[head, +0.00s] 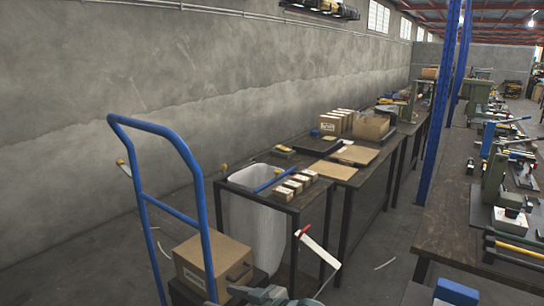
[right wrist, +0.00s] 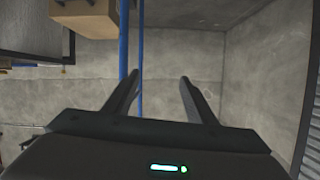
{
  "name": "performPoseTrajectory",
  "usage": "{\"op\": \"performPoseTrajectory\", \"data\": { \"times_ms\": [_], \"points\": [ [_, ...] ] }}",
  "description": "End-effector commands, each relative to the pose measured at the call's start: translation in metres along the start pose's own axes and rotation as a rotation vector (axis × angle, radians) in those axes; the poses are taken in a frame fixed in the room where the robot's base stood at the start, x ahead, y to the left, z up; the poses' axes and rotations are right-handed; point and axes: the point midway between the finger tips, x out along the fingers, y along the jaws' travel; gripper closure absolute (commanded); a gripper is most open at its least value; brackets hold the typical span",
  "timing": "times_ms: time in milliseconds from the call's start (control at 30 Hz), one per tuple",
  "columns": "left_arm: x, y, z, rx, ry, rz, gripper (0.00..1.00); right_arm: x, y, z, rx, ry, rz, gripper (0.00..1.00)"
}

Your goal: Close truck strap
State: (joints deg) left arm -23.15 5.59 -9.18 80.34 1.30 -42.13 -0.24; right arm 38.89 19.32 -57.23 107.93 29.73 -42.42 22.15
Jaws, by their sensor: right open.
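A blue hand truck (head: 151,125) stands at the left in the head view, with a cardboard box (head: 207,262) low on it. A pale strap-like piece with a red end (head: 318,247) slants beside the table legs, to the right of the truck. I cannot tell whether either is the strap. In the right wrist view my right gripper (right wrist: 160,82) is open and empty, with a blue truck bar (right wrist: 124,40) and a box (right wrist: 85,18) beyond it. My left gripper is not in view.
A dark table (head: 300,200) with small boxes and flat cartons stands right of the truck, a whitish bin (head: 255,230) beside it. A workbench with presses (head: 455,215) and a blue post (head: 440,120) are at the right. The concrete wall (head: 200,80) is behind.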

Motion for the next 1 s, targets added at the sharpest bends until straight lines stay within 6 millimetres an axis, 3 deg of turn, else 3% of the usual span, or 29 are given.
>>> {"op": "performPoseTrajectory", "data": {
  "times_ms": [267, 567, 767, 1000],
  "points": [
    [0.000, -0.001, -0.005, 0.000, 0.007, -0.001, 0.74, -0.034, -0.014, 0.067, 0.087, -0.067, 0.084, 0.49],
    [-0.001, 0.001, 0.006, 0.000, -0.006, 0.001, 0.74, -0.093, -0.011, 0.153, 0.190, -0.196, 0.224, 0.49],
    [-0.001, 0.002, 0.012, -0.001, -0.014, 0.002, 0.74, -0.149, -0.011, 0.219, 0.265, -0.323, 0.334, 0.49],
    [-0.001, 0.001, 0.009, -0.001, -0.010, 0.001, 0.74, -0.234, -0.021, 0.300, 0.356, -0.514, 0.467, 0.49]
  ]
}}
